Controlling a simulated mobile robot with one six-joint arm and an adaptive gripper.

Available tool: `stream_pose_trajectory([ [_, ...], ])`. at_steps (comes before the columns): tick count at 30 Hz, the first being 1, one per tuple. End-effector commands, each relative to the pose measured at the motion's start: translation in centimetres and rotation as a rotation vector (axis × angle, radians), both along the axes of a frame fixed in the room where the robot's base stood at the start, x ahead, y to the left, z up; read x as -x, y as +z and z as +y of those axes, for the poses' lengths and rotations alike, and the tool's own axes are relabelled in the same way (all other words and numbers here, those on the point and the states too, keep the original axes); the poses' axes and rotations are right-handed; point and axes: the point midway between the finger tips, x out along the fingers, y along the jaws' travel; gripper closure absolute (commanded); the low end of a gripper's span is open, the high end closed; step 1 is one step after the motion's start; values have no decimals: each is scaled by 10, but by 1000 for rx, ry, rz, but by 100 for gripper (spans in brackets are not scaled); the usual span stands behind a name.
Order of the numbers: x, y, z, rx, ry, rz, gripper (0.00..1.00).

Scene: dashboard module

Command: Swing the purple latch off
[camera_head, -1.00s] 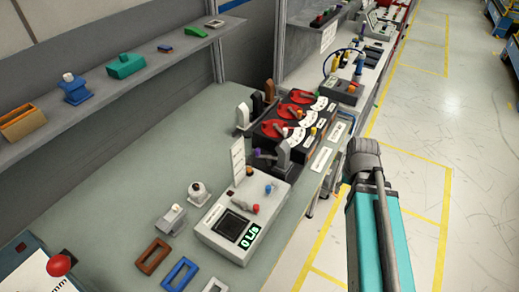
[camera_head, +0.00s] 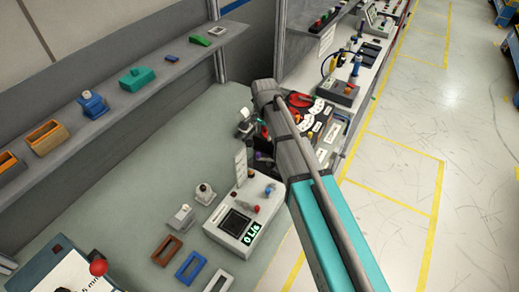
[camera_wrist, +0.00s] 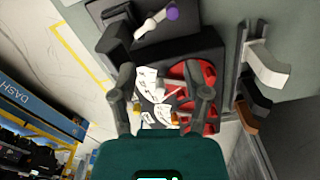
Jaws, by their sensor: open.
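The purple latch shows in the wrist view as a pale lever (camera_wrist: 152,24) with a purple knob (camera_wrist: 172,12) at its end, on a grey plate at the top edge. The lever lies slanted across the plate. My gripper (camera_wrist: 164,92) is open and empty, its two fingers apart above the dark panel with red dials (camera_wrist: 190,84). The latch lies beyond the fingertips, towards the picture's top, and nothing touches it. In the head view my arm covers much of the dial panel, and the latch is too small and crowded to make out clearly.
A white lever (camera_wrist: 268,70), a black one and a brown one stand right of the panel in the wrist view. A box with a digital display (camera_head: 245,215) stands on the bench in the head view. A shelf (camera_head: 130,98) with coloured parts runs along the wall.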

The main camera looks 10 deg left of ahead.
Motion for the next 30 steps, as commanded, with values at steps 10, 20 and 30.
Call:
stream_pose_trajectory([
  [10,-2,7,22,0,-39,0,39],
  [20,-2,5,21,0,-38,0,39],
  [30,-3,-11,20,0,-38,0,39],
])
